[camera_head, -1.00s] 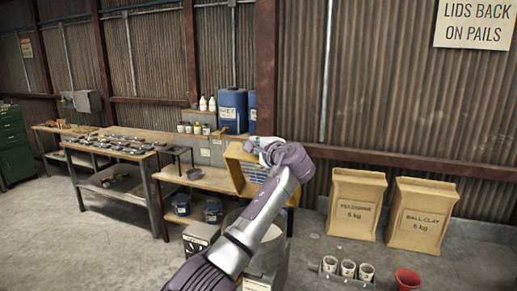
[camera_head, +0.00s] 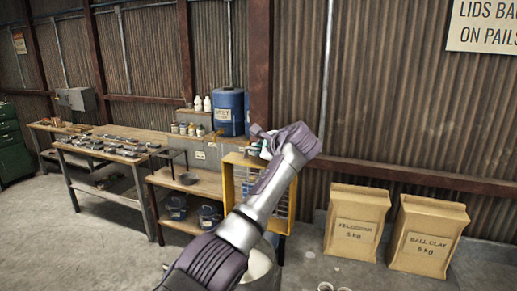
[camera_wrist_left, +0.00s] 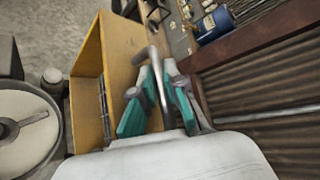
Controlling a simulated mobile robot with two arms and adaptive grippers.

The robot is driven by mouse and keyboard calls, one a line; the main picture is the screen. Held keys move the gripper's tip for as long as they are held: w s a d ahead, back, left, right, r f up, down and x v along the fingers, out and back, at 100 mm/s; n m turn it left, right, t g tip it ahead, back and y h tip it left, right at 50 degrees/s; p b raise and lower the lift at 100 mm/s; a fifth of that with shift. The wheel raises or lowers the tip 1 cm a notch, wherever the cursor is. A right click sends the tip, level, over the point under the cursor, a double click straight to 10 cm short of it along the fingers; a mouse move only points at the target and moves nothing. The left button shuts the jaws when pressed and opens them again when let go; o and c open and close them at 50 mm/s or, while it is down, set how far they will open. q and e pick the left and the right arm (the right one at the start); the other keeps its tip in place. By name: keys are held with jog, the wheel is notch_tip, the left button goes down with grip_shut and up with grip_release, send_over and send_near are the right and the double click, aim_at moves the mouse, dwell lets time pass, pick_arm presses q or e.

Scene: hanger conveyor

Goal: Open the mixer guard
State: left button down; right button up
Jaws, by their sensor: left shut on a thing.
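The mixer guard (camera_head: 229,186) is a yellow frame with a wire mesh, standing close to upright in front of the low bench. In the left wrist view its yellow side panel (camera_wrist_left: 88,72) is left of my fingers. My left gripper (camera_head: 263,142) is at the guard's top edge. In the wrist view its teal-padded fingers (camera_wrist_left: 157,95) are shut around a grey metal bar, the guard's handle (camera_wrist_left: 154,58). The round mixer drum (camera_wrist_left: 48,140) lies at the left there, with a light bar across it. My arm hides part of the mesh and drum. My right gripper is out of view.
A bench (camera_head: 208,184) with jars and a blue drum (camera_head: 229,110) stands behind the guard. Two paper sacks (camera_head: 356,222) stand at the right by the corrugated wall. A worktable (camera_head: 100,160) is at the left. The floor at front left is clear.

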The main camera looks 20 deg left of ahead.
pick_arm(q)
jog(key=shift+s+f, duration=0.15)
jog(key=c, duration=1.2)
grip_release()
jog(key=v, duration=1.2)
